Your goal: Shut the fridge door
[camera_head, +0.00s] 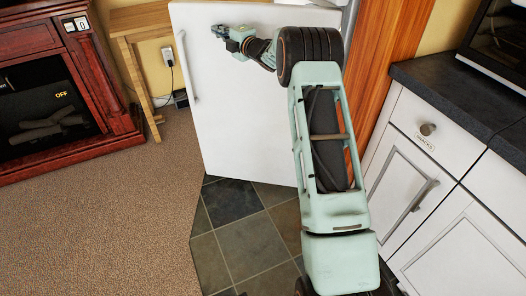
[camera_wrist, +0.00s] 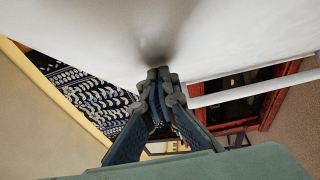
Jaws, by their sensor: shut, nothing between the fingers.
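The white fridge door (camera_head: 240,110) stands open in the head view, its broad outer face towards me and a long vertical handle (camera_head: 188,68) near its left edge. My gripper (camera_head: 217,31) is in front of the upper left part of the door, to the right of the handle's top. In the wrist view the white door surface (camera_wrist: 215,35) fills the top, and my gripper (camera_wrist: 158,75) is shut with its tips at or very near that surface. I cannot tell whether they touch. The fridge body is mostly hidden behind the door and my arm.
A red-brown fireplace (camera_head: 105,80) stands at the left, with a wooden table (camera_head: 130,25) behind it. White cabinets (camera_head: 410,165) with a dark countertop (camera_head: 450,95) line the right. Carpet (camera_head: 110,220) and dark tiles (camera_head: 250,240) in front of the door are clear.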

